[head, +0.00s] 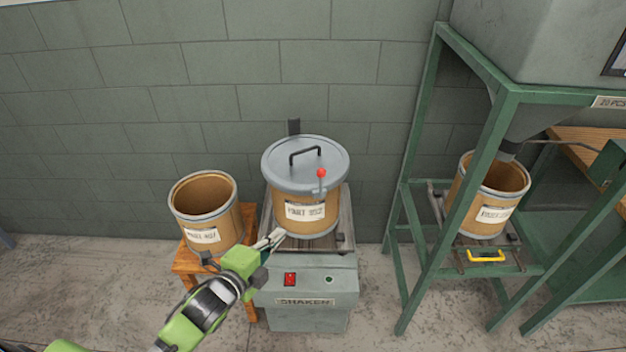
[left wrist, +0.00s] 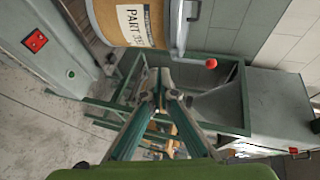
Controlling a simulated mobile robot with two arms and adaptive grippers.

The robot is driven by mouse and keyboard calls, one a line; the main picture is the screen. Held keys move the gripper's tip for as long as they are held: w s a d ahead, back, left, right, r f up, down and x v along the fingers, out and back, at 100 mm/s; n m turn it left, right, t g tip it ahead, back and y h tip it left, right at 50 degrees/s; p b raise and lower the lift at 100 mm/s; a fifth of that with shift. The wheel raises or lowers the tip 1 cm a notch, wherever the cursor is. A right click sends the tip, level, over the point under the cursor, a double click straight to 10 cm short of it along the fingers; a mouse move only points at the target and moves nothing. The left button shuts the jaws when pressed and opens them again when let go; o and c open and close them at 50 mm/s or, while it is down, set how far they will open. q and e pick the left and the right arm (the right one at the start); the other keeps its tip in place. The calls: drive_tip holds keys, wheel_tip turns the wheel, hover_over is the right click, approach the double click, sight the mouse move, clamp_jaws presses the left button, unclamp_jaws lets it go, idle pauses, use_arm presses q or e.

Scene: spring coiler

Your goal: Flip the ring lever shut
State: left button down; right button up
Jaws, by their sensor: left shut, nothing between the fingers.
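The ring lever (head: 321,181) has a red ball knob and sits at the front right of the grey lid (head: 283,160) on the lidded drum (head: 290,208). The knob stands up near the lid's rim. In the left wrist view the red knob (left wrist: 211,64) shows right of centre, beside the drum's labelled wall (left wrist: 130,22). My left gripper (head: 274,238) is shut and empty, just below and left of the lidded drum, apart from the lever. Its fingers (left wrist: 162,95) meet in the left wrist view. My right gripper is not in view.
The drum stands on the grey shaker (head: 312,272), with a red switch (head: 290,280) on its front. An open drum (head: 205,215) is on a wooden stand at left. A green frame (head: 415,180) with another open drum (head: 490,195) is at right. A block wall is behind.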

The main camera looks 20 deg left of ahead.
use_arm(q)
wheel_tip(320, 180, up, 10)
drive_tip(key=d+m+t+h, duration=0.1)
drive_tip(key=d+m, duration=0.1)
drive_tip(key=m, duration=0.1)
drive_tip(key=shift+d+t, duration=0.2)
drive_tip(key=shift+t, duration=0.1)
drive_tip(key=p, duration=0.3)
approach(319, 175)
drive_tip(key=x, duration=0.5)
drive_tip(key=shift+w+r, duration=0.15)
drive_tip(key=shift+w, duration=0.05)
drive_tip(key=shift+p+x, duration=0.35)
drive_tip(key=shift+x, duration=0.5)
drive_tip(key=shift+d, duration=0.1)
